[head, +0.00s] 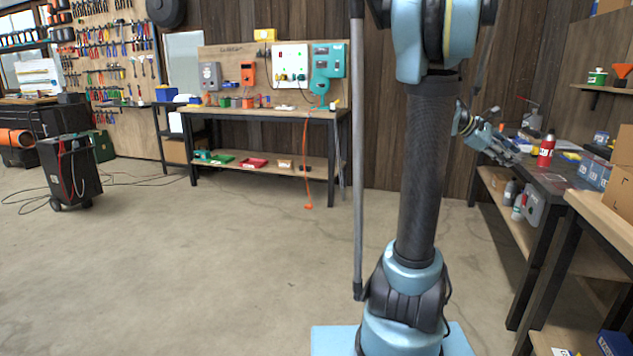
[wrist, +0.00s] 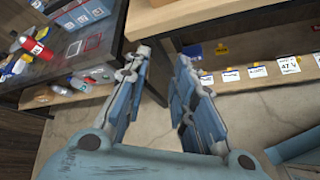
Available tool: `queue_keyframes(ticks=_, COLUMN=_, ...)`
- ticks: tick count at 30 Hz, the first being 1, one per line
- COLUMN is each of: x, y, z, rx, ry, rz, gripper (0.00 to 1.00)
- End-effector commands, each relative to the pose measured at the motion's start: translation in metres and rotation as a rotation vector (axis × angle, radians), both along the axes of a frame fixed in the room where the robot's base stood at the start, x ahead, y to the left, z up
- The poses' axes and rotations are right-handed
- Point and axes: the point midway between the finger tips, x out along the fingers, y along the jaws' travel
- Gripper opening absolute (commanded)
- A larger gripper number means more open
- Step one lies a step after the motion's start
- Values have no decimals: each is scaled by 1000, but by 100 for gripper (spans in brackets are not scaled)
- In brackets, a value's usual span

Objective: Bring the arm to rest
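My gripper (wrist: 160,85) shows in the wrist view with its two fingers spread apart and nothing between them. Bare concrete floor and a bench edge lie beyond the fingertips.
A dark bench (head: 550,183) with a red bottle (head: 546,151) stands at the right. A wooden-topped bench (head: 600,211) with boxes is nearer. A workbench (head: 265,112) stands at the back. A black cart (head: 70,170) is at left. The floor (head: 230,260) between is clear.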

Motion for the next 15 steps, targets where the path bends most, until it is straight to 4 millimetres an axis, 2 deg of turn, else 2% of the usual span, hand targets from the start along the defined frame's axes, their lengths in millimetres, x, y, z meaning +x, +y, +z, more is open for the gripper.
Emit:
queue_keyframes(ticks=1, x=-5, y=20, z=-8, rx=33, ry=-48, rz=-1, gripper=24)
queue_keyframes(ticks=3, x=-12, y=45, z=-20, rx=86, ry=-122, rz=-13, gripper=24)
queue_keyframes(ticks=15, x=-62, y=189, z=-99, rx=426, ry=-465, rz=-144, gripper=24)
